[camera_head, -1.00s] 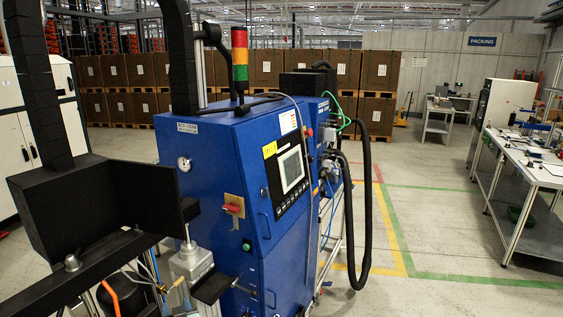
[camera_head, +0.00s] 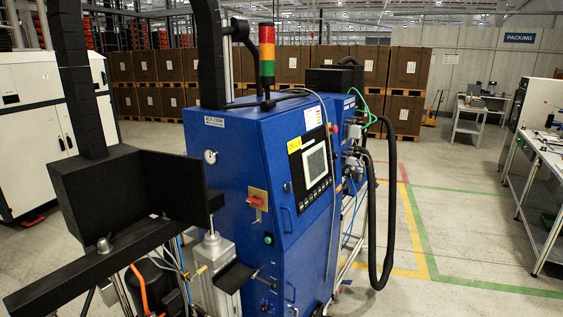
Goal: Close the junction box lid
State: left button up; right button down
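A black box-shaped housing (camera_head: 95,200) is at the left, on a dark post and rail beside the blue machine. A flat black panel (camera_head: 178,185) stands upright at its right side. It may be an open lid, but I cannot tell for sure, and I cannot make out a hinge. No part is clearly recognisable as the junction box. Neither of my grippers is in view.
The blue machine cabinet (camera_head: 245,160) with a screen (camera_head: 315,161) and a signal tower (camera_head: 267,55) fills the middle. Black hoses (camera_head: 388,230) hang at its right. A workbench (camera_head: 545,165) is at the right edge. Open floor (camera_head: 465,225) lies between them.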

aim_at(177, 186)
jog(key=u, duration=0.8)
jog(key=i+l+u, duration=0.1)
jog(key=u, duration=0.35)
jog(key=l+u, duration=0.6)
jog(key=u, duration=0.3)
jog(key=l+u, duration=0.35)
jog(key=l, duration=0.15)
jog(key=k+l+u, duration=0.3)
jog(key=l, duration=0.2)
jog(key=k+l+u, duration=0.1)
jog(key=l, duration=0.25)
jog(key=l+u, duration=0.1)
jog(key=l, duration=0.25)
jog(key=k+l, duration=0.2)
jog(key=l, duration=0.15)
jog(key=k+l, duration=0.15)
jog(key=l, duration=0.15)
jog(key=k+l, duration=0.1)
jog(key=l, duration=0.25)
jog(key=k+l+u, duration=0.1)
jog(key=l, duration=0.2)
jog(key=i+j+z, duration=0.1)
jog(key=j, duration=0.3)
jog(key=i+j+z, duration=0.1)
jog(key=j, duration=0.25)
jog(key=i+j+z, duration=0.1)
jog(key=j, duration=0.3)
